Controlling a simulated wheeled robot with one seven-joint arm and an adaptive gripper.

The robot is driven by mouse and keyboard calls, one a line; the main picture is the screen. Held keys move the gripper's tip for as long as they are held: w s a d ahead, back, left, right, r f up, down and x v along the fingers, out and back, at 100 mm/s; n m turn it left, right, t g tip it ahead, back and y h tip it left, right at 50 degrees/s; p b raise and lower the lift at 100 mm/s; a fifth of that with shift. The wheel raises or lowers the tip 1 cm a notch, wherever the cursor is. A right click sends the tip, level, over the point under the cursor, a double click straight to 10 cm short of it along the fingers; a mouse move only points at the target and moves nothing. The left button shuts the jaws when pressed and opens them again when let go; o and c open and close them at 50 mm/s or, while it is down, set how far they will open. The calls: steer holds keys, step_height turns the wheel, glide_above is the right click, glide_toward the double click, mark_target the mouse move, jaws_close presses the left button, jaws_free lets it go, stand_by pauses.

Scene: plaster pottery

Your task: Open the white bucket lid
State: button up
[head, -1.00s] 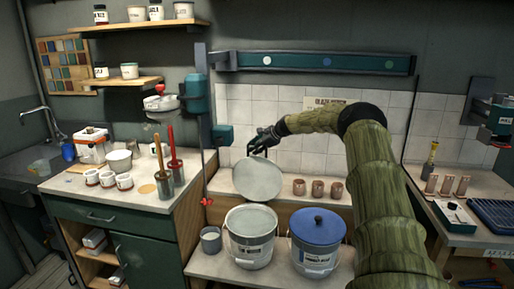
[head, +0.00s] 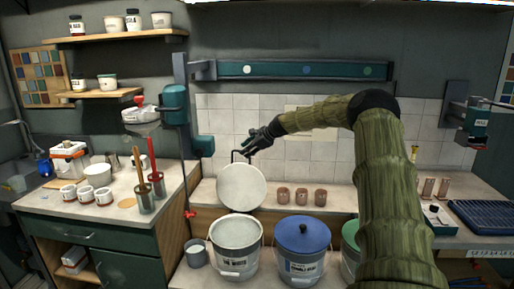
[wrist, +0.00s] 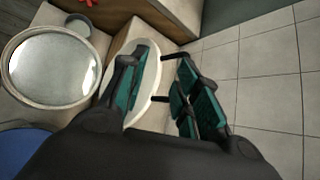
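The white bucket (head: 236,262) stands uncovered on the low shelf, pale contents showing; its round opening is at the left in the wrist view (wrist: 52,70). Its round white lid (head: 241,188) stands nearly upright behind and above the bucket's rear rim, its flat face forward. The lid shows edge-on in the wrist view (wrist: 148,75), with a dark handle on its back side. My gripper (head: 250,147) is at the lid's upper edge beside this handle. Its fingers (wrist: 160,92) are spread, with the handle's posts showing between them; contact with the handle is unclear.
A blue-lidded bucket (head: 302,262) stands right of the white one, with a green bucket (head: 350,240) partly behind my arm. A small grey pot (head: 196,254) stands at the left. Several brown cups (head: 301,197) stand on the ledge before the tiled wall (head: 330,150).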

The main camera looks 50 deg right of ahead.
steer(key=shift+v, duration=2.25)
